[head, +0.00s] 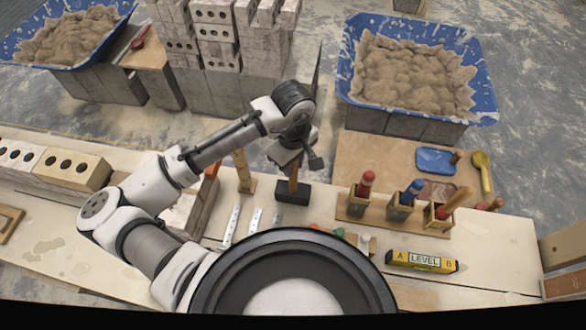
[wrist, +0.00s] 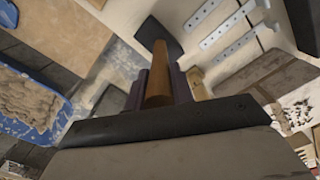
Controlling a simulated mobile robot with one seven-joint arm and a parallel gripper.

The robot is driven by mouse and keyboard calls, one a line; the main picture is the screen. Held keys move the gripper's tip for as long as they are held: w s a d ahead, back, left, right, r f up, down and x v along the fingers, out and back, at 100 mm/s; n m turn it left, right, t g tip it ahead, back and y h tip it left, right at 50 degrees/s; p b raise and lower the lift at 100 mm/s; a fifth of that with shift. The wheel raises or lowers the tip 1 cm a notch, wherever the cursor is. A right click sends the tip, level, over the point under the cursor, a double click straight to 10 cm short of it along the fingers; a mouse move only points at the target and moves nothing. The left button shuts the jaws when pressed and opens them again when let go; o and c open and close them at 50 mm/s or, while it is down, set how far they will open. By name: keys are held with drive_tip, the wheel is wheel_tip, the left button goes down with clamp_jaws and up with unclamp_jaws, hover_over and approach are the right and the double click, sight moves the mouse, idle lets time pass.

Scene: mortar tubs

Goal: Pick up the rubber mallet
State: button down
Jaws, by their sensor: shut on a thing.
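The rubber mallet has a black block head (head: 292,193) and a wooden handle. It hangs head down, handle roughly upright, beneath my gripper (head: 294,168) at the middle of the workbench. In the wrist view the wooden handle (wrist: 156,75) runs between the two dark fingers of my gripper (wrist: 159,88), which are shut on it. The black head shows beyond the handle in the wrist view (wrist: 160,33). The upper end of the handle is hidden by my gripper. I cannot tell whether the head touches the bench.
A wooden-handled tool (head: 243,172) stands just left of the mallet. Metal strips (head: 254,222) lie in front. Wooden holders with red- and blue-handled tools (head: 404,204) stand to the right, near a yellow level (head: 422,261). Blue mortar tubs (head: 480,75) and stacked blocks (head: 215,70) are behind.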

wheel_tip(320, 180, up, 19)
drive_tip(key=shift+r, duration=0.2)
drive_tip(key=c, duration=1.8)
unclamp_jaws()
drive_tip(key=shift+c, duration=0.2)
clamp_jaws()
drive_tip(key=shift+f, duration=0.1)
